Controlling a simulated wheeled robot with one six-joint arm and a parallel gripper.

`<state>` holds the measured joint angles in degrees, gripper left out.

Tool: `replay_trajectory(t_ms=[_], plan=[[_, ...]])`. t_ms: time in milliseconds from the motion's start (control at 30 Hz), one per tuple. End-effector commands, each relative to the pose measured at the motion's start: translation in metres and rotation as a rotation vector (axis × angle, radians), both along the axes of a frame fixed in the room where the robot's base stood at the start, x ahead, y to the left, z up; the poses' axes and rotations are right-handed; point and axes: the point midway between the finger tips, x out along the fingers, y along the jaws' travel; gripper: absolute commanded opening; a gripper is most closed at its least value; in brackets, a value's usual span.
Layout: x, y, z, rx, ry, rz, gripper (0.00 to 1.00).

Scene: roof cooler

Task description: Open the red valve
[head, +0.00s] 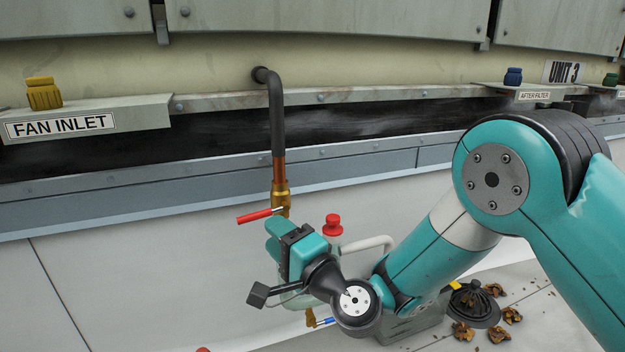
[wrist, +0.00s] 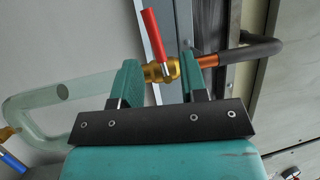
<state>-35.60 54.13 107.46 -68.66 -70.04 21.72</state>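The red valve is a brass body (head: 281,196) with a red lever (head: 259,215), on a copper pipe (head: 278,170) that comes down from the wall. In the head view the lever points left, across the pipe. In the wrist view the red lever (wrist: 156,42) sticks up from the brass body (wrist: 160,72), crosswise to the pipe. My gripper (head: 274,238) is just below the valve in the head view. In the wrist view my gripper (wrist: 159,80) is open, its fingers apart with the brass body showing between and beyond them. I cannot tell whether they touch it.
A red knob (head: 333,224) stands right of my gripper. A blue lever (head: 326,321) shows below it, also in the wrist view (wrist: 12,161). A pale pipe (head: 368,243) curves behind my arm. Dry leaves (head: 463,331) lie around a black drain (head: 475,303).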

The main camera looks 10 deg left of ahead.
Motion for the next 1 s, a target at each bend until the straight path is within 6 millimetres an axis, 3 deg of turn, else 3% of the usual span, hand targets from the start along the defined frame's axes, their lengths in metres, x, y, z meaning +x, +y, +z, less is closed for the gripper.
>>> replay_trajectory(t_ms=[33,133,767,800,1000], plan=[[-0.004,-0.008,-0.01,0.0,0.003,-0.003,0.4],[-0.014,-0.022,-0.016,0.0,0.003,-0.002,0.4],[-0.056,-0.078,-0.022,0.0,-0.001,-0.002,0.4],[-0.057,-0.077,-0.003,-0.008,-0.01,0.009,0.4],[-0.064,-0.075,0.028,-0.048,-0.05,0.051,0.4]])
